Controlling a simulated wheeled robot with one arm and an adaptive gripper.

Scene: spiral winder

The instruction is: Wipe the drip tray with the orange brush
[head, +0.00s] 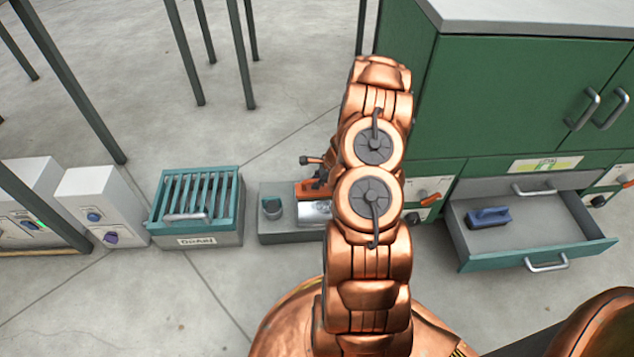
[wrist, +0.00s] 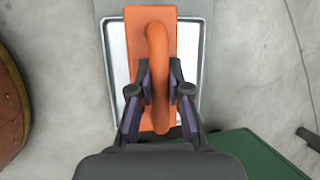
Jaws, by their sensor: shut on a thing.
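The orange brush (wrist: 155,28) fills the middle of the wrist view, with its long handle running up and down the picture. My gripper (wrist: 160,92) is shut on the handle, one finger on each side. The brush lies over the drip tray (wrist: 118,75), a shiny metal tray whose rim shows on both sides of it. I cannot tell whether the brush touches the tray. In the head view the orange brush (head: 312,190) and the drip tray (head: 314,211) show partly, left of my arm. My arm hides the rest of them there.
A slatted teal-topped box (head: 195,238) stands further left. At right an open drawer (head: 540,243) of the green cabinet (head: 500,105) holds a blue brush (head: 488,217).

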